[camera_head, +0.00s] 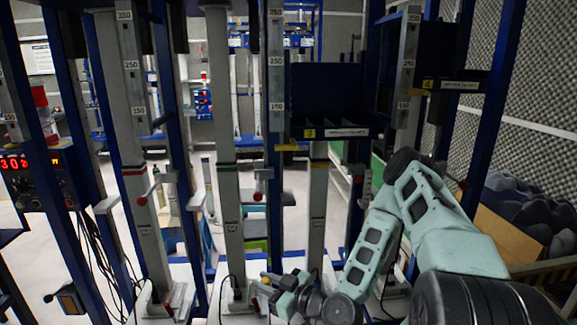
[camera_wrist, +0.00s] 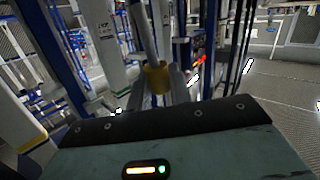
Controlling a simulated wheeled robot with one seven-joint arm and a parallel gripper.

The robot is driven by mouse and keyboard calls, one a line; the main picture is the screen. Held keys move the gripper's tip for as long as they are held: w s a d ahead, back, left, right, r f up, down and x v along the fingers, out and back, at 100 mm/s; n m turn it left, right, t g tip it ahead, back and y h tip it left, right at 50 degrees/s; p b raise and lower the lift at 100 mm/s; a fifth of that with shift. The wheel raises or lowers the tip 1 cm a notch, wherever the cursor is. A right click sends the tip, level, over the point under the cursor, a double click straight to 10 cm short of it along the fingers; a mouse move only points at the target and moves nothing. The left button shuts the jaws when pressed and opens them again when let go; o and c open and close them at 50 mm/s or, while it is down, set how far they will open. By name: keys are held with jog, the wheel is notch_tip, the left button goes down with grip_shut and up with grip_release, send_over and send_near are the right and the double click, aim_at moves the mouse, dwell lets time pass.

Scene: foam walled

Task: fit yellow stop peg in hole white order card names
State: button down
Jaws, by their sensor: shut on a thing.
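My gripper (camera_head: 272,281) is low in the middle of the head view, beside the foot of a grey column. In the wrist view a yellow piece (camera_wrist: 157,78), which looks like the stop peg, sits just beyond my dark gripper edge, with a grey rod running up from it. My gripper is shut on it; the fingertips are not clear. Grey columns (camera_head: 228,190) carry scale plates (camera_head: 276,62) marked 350, 250 and 150; individual holes are too small to tell. A white sheet (camera_head: 40,58) hangs at the upper left; its text is unreadable, and I cannot tell if it is the order card.
Blue posts (camera_head: 178,130) stand between the columns. Red-knobbed levers (camera_head: 257,196) stick out from them. A box with a red display (camera_head: 14,163) is at left, with hanging cables. Labels 3 (camera_head: 336,132) and 4 (camera_head: 450,85) mark dark bins. Dark foam lumps (camera_head: 525,205) lie at right.

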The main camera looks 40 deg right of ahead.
jog(key=s+d+r+n+g+y+p, duration=0.1)
jog(key=r+n+g+p, duration=0.4)
jog(key=r, duration=1.9)
jog(key=s+d+r+n+g+p, duration=0.1)
jog(key=s+r+n+g+p, duration=0.2)
jog(key=r+n+p, duration=1.1)
notch_tip(320, 180, up, 10)
jog(key=n+g, duration=0.3)
jog(key=n, duration=0.2)
jog(key=shift+s+r+n+g+y, duration=0.15)
jog(key=shift+r+n+g+y, duration=0.15)
jog(key=shift+n+y, duration=0.1)
jog(key=shift+d+r+p, duration=0.1)
jog(key=shift+r+p, duration=0.05)
jog(key=shift+p, duration=0.35)
jog(key=shift+w+d+p, duration=0.3)
jog(key=shift+w+d, duration=0.25)
jog(key=shift+w, duration=0.25)
jog(key=shift+w+d+p, duration=0.25)
jog(key=shift+w+d, duration=0.25)
jog(key=shift+w, duration=0.25)
jog(key=shift+w+d+p, duration=0.3)
jog(key=shift+w+d, duration=0.25)
jog(key=shift+w, duration=0.25)
jog(key=shift+p, duration=0.7)
